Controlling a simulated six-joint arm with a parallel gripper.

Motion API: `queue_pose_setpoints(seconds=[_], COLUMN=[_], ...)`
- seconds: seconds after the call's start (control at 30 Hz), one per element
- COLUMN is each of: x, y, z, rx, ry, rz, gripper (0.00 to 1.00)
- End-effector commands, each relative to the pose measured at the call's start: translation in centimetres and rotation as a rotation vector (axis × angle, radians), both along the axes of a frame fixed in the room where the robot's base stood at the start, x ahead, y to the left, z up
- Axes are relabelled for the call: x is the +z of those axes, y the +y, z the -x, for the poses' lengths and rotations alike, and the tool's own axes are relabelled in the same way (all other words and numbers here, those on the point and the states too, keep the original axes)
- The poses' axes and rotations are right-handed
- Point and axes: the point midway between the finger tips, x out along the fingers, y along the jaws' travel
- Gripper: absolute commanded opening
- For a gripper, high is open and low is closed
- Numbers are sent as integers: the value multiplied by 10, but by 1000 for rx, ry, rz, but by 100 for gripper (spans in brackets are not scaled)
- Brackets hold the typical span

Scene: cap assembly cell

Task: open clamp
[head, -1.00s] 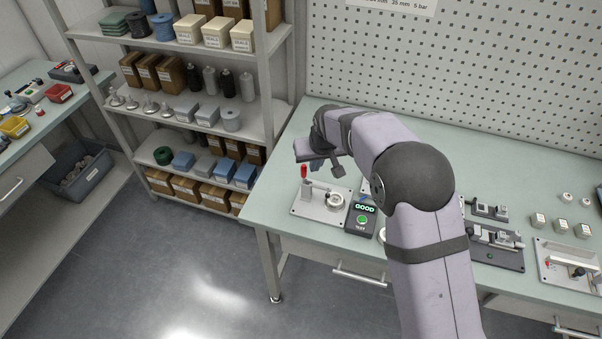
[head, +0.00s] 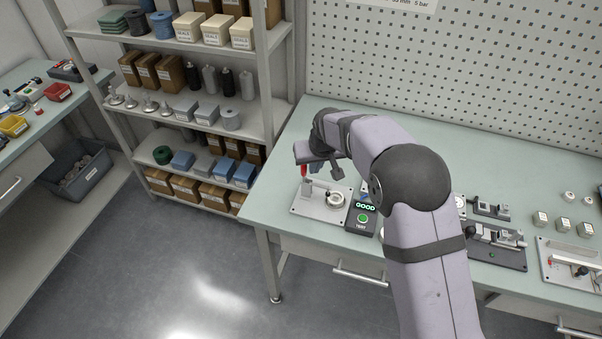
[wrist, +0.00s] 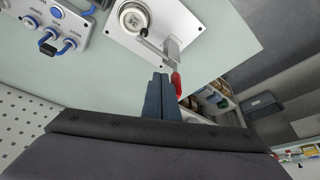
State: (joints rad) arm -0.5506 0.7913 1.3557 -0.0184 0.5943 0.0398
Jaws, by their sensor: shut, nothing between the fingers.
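The clamp (head: 308,187) stands on a light metal plate (head: 333,216) at the table's left front, with its red handle (head: 305,170) upright. In the wrist view the red handle (wrist: 177,84) lies just right of my fingertips, and the clamp's metal arm (wrist: 160,48) points towards a round pale part (wrist: 133,19). My gripper (wrist: 160,76) is shut, its dark blue fingers together and empty. They are close beside the handle; I cannot tell whether they touch it. In the head view my gripper (head: 316,162) is over the plate, its fingertips largely hidden.
A dark test box (head: 362,218) with a lit green display stands right of the plate. Other fixtures (head: 492,240) stand farther right. The table behind the clamp is clear. A shelf rack (head: 268,95) stands left.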

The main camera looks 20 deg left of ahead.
Motion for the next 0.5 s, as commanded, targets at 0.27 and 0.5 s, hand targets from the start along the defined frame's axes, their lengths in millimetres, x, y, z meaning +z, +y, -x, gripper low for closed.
queue_pose_setpoints(seconds=[0.27, 0.5], x=[-13, -13], y=[1, 1], z=[-2, -2], rx=[0, 0], ry=[0, 0], rz=[0, 0], gripper=[0, 0])
